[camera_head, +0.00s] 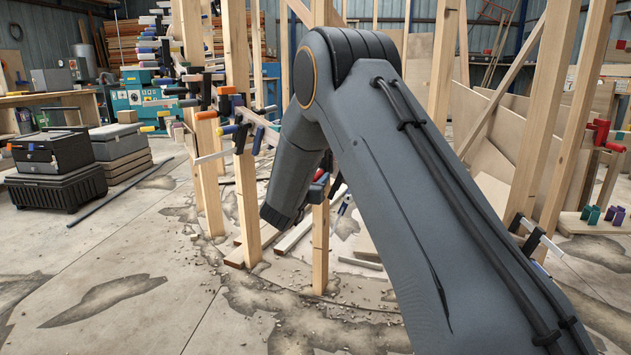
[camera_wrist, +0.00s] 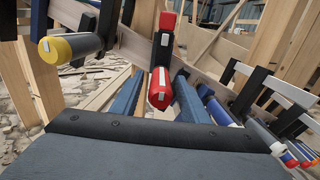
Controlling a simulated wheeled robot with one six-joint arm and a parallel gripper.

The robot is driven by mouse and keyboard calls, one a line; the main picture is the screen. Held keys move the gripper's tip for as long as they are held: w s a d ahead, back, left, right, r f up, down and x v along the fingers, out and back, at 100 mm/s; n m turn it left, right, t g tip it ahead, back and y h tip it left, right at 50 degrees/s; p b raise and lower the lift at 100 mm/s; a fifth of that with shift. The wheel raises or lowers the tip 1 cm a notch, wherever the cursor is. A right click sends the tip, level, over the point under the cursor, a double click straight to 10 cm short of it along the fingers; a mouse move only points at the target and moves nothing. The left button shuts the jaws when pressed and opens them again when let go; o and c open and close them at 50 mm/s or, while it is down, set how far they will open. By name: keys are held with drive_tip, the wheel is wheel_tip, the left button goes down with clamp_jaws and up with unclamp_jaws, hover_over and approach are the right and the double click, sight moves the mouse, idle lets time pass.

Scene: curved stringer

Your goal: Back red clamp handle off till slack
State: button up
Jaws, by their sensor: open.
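In the wrist view a clamp with a red handle (camera_wrist: 158,90) hangs on a black jaw, its rounded handle end toward the camera. A red piece (camera_wrist: 168,20) shows above on the same clamp. My gripper (camera_wrist: 157,78) is open, its two blue fingers on the left and right of the red handle. Gaps show between the handle and each finger; I cannot tell how deep the handle lies between them. In the head view my arm hides most of this area, and my gripper is not clearly visible there.
Wooden posts (camera_head: 246,195) and several more clamps stand around the arm. Open concrete floor (camera_head: 130,250) lies at left.

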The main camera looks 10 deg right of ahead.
drive_tip(key=shift+w+d, duration=0.15)
drive_tip(key=shift+w, duration=0.1)
clamp_jaws()
